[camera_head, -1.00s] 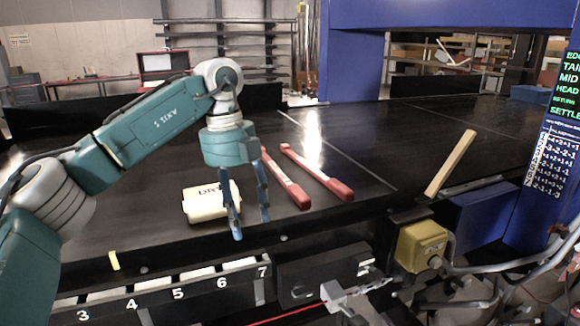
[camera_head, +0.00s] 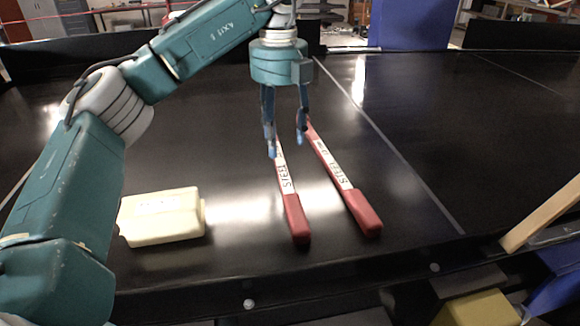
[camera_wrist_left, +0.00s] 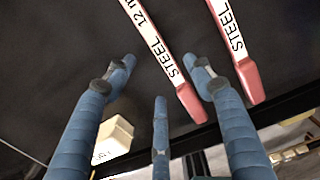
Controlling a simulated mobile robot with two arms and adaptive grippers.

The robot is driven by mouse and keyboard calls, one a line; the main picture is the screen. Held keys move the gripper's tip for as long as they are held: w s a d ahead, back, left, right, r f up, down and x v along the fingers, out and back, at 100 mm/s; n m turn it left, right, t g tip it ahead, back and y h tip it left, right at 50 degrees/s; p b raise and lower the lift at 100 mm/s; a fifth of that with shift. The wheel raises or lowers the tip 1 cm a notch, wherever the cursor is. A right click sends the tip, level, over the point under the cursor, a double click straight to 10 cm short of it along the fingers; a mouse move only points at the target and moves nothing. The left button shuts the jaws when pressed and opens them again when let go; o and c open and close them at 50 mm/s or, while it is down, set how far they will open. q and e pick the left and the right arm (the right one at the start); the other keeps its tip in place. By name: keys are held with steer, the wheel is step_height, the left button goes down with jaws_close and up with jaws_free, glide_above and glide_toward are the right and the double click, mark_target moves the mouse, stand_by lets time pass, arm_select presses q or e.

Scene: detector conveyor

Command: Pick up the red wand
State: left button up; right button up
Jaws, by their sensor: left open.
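Two red wands lie side by side on the black belt, each with a white label reading STEEL: a left wand (camera_head: 294,212) and a right wand (camera_head: 361,207). Their near ends are thick and red. My left gripper (camera_head: 286,145) is open and empty, pointing down over the far part of the left wand and hiding some of it. In the left wrist view, the left wand (camera_wrist_left: 160,55) runs between the spread blue fingers, and the right wand (camera_wrist_left: 233,45) lies outside them at right. I cannot tell the exact height of the fingertips.
A cream block (camera_head: 163,217) sits on the belt (camera_head: 240,268) left of the wands; it also shows in the left wrist view (camera_wrist_left: 113,140). A wooden bar (camera_head: 540,213) leans at the right edge. The belt right of the wands is clear.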

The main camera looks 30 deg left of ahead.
mark_target(280, 172)
arm_select(q)
steer(key=f, duration=0.1)
steer(key=s+f, duration=0.1)
steer(key=shift+a+f, duration=0.25)
steer(key=shift+f, duration=0.05)
steer(key=shift+w+f, duration=0.2)
steer(key=shift+f, duration=0.15)
steer(key=f, duration=0.1)
steer(key=w+f+p, duration=0.1)
steer(key=f, duration=0.1)
steer(key=shift+d, duration=0.15)
step_height(280, 172, down, 2)
steer(key=shift+s+f+p, duration=0.1)
steer(key=shift+f+p, duration=0.15)
steer(key=shift+p, duration=0.2)
steer(key=c, duration=1)
jaws_close()
arm_select(e)
steer(key=shift+w+r, duration=0.55)
steer(key=shift+r, duration=0.35)
